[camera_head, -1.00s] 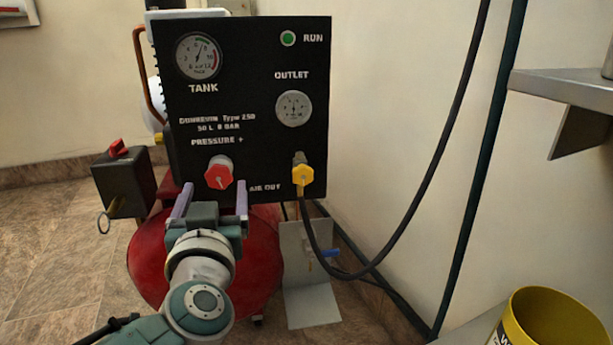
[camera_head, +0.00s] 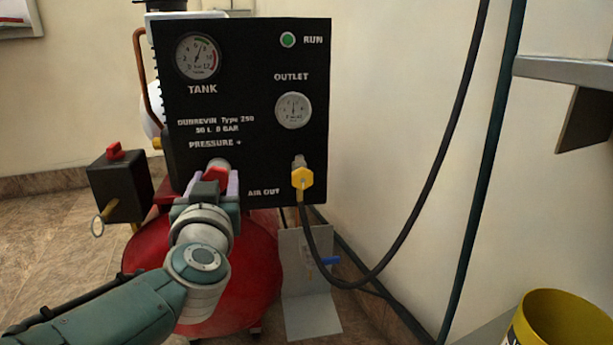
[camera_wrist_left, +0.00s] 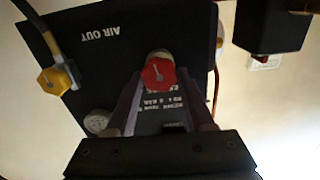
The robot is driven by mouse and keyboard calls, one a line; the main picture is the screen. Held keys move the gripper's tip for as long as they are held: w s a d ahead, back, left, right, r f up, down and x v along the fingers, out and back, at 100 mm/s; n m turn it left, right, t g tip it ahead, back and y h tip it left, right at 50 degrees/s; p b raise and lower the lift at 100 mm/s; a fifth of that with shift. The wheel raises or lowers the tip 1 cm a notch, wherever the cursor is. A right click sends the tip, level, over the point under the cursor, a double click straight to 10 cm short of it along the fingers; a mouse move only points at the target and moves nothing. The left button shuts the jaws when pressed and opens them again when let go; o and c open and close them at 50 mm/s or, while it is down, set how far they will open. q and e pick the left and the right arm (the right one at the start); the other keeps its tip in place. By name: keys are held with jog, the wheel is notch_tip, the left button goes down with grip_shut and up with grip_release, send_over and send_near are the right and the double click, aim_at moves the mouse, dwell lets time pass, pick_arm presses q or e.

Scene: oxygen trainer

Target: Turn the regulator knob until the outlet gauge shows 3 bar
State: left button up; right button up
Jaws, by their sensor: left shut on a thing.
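The red regulator knob (camera_head: 216,175) sits on the black panel (camera_head: 240,60) under the word PRESSURE. My left gripper (camera_head: 214,184) is shut on it and hides part of it. In the left wrist view the red knob (camera_wrist_left: 158,73) shows between the two fingers (camera_wrist_left: 160,85). The outlet gauge (camera_head: 293,110) is at the panel's right; its needle points roughly upward, but its figures are too small to read. The tank gauge (camera_head: 198,56) is at the upper left. My right gripper is not in view.
A yellow air-out fitting (camera_head: 302,180) with a black hose (camera_head: 400,240) is right of the knob. A dark box with a red switch (camera_head: 118,180) stands at left. The red tank (camera_head: 240,290) is below. A shelf (camera_head: 570,70) and yellow bucket (camera_head: 555,320) are at right.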

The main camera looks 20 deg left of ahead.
pick_arm(q)
grip_shut()
jog(key=shift+n, duration=0.4)
jog(key=shift+s+a+f+n+b, duration=0.1)
jog(key=shift+n+b, duration=0.45)
jog(key=shift+n, duration=3.7)
jog(key=shift+a+f+n+b, duration=0.1)
jog(key=shift+n+b, duration=0.4)
jog(key=shift+n, duration=3.75)
jog(key=o, duration=0.7)
grip_release()
